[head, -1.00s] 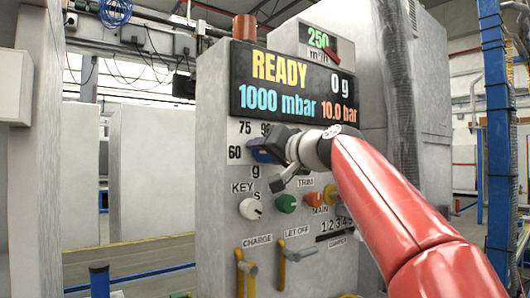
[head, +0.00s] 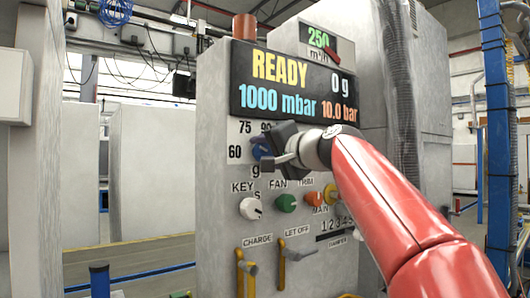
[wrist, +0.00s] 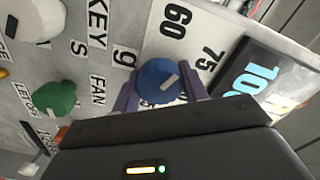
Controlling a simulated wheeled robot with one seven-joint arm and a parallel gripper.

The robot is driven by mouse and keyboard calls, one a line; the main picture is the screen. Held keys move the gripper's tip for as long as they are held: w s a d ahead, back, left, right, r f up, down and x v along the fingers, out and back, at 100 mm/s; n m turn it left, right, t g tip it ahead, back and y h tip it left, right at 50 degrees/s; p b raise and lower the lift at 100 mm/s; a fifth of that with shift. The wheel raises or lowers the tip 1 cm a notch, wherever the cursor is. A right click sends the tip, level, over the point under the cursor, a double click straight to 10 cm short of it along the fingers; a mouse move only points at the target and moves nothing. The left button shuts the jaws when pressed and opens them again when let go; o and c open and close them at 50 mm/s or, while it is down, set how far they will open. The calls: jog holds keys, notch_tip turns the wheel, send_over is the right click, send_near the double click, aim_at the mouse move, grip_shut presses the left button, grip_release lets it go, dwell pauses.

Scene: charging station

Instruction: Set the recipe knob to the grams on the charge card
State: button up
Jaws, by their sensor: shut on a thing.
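The recipe knob is a round blue knob (wrist: 158,82) with a white pointer line; in the head view it is partly hidden (head: 262,147) behind my gripper. Its scale shows 60, 75 and 90 around it, with a "g" below. In the wrist view the pointer line lies on the side facing the 75. My gripper (wrist: 160,88) has one purple finger on each side of the knob and is shut on it. My gripper also shows in the head view (head: 268,148). I cannot make out a charge card in either view.
The display (head: 295,87) above reads READY, 0 g, 1000 mbar and 10.0 bar. A white key knob (head: 250,208), green fan knob (head: 287,203) and orange trim knob (head: 314,200) sit below. Yellow levers (head: 283,262) stand lower on the panel.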

jog(key=m, duration=0.4)
jog(key=shift+m, duration=0.3)
jog(key=m, duration=0.3)
jog(key=shift+f+m, duration=0.1)
jog(key=shift+m, duration=0.3)
jog(key=m, duration=0.7)
jog(key=shift+f, duration=0.1)
jog(key=m, duration=0.3)
jog(key=shift+m, duration=0.4)
jog(key=m, duration=0.8)
jog(key=shift+f, duration=0.1)
jog(key=shift+a+m, duration=0.1)
jog(key=shift+m, duration=1.8)
